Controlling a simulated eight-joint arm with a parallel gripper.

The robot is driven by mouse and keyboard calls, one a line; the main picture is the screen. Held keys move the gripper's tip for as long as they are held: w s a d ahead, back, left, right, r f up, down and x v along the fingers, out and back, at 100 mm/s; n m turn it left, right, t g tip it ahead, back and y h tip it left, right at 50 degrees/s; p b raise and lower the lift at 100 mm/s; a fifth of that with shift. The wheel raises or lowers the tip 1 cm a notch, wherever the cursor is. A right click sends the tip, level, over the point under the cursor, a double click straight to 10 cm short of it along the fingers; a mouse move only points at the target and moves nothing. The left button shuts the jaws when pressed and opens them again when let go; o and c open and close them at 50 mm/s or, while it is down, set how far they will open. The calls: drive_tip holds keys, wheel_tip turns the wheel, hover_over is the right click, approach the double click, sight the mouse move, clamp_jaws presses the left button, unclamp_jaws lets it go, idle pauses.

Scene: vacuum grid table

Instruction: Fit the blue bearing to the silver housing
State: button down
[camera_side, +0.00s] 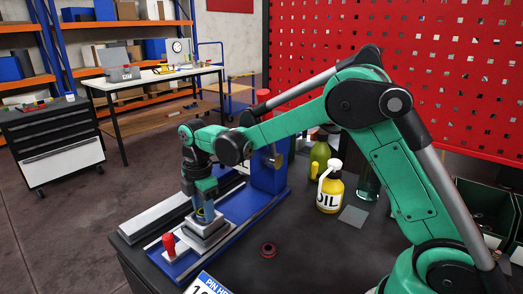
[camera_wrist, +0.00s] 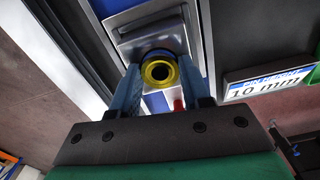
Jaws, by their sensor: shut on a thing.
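The blue bearing, with a yellow ring and a dark centre hole, shows between my fingers in the wrist view (camera_wrist: 157,72). My gripper (camera_side: 205,212) is shut on it, with one blue finger on each side; in the wrist view my gripper (camera_wrist: 162,62) points toward the fixture. The silver housing (camera_side: 203,235) is a block on the blue fixture, directly under my fingertips in the side view. It shows as a grey block behind the bearing in the wrist view (camera_wrist: 150,30). The bearing's contact with the housing is hidden.
The blue fixture base (camera_side: 240,205) carries a red knob (camera_side: 168,243) in front and a blue upright (camera_side: 268,172) behind. A dark red ring (camera_side: 268,250) lies on the dark table. A yellow oil bottle (camera_side: 330,193) stands right. A pin-height sign (camera_side: 207,284) stands at the front edge.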

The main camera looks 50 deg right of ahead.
idle(0.4)
drive_tip(key=shift+c, duration=1.6)
unclamp_jaws()
drive_tip(key=shift+r, duration=2.85)
